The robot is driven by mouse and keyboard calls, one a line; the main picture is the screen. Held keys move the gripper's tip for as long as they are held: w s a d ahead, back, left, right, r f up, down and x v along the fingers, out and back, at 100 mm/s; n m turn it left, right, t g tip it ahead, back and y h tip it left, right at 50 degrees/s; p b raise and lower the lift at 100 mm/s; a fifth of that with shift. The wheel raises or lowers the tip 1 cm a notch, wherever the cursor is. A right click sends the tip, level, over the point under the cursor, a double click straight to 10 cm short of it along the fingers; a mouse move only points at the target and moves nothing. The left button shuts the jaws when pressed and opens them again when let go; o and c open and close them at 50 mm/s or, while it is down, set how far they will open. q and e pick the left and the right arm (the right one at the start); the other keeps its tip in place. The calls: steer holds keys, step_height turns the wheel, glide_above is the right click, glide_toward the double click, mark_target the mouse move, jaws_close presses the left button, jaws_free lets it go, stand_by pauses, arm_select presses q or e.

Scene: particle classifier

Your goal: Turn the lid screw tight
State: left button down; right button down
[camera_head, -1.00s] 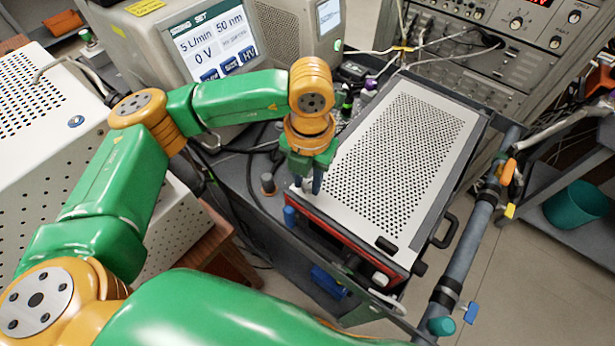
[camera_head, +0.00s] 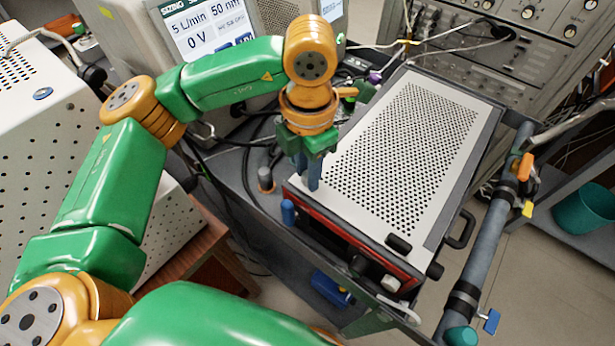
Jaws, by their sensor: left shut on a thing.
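My left gripper (camera_head: 308,178) points down at the left edge of the perforated grey lid (camera_head: 400,150) of a box-shaped instrument with a red front edge. Its blue fingertips are close together, shut on the lid screw at the lid's near-left corner. The screw itself is hidden by the fingers. My right gripper is not in the view.
A blue upright peg (camera_head: 288,212) and a grey knob (camera_head: 265,179) stand left of the instrument. A display unit (camera_head: 205,30) is behind my left arm. A rack of electronics (camera_head: 480,60) stands at the back. A cart rail (camera_head: 485,245) runs along the right.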

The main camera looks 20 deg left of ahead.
arm_select(q)
steer(key=m+b, duration=0.1)
steer(key=m, duration=0.1)
steer(key=shift+f+m+b, duration=0.15)
steer(key=shift+m+b, duration=0.2)
steer(key=shift+m, duration=0.05)
steer(key=m+b, duration=0.1)
steer(key=m, duration=0.2)
steer(key=shift+m, duration=0.3)
steer(key=m+b, duration=0.1)
steer(key=m, duration=0.1)
steer(key=shift+w+m, duration=0.1)
steer(key=shift+m, duration=0.3)
steer(key=m, duration=0.3)
steer(key=shift+m, duration=0.3)
steer(key=m, duration=0.6)
steer(key=shift+w+b, duration=0.1)
steer(key=shift+b, duration=0.2)
steer(key=m, duration=0.7)
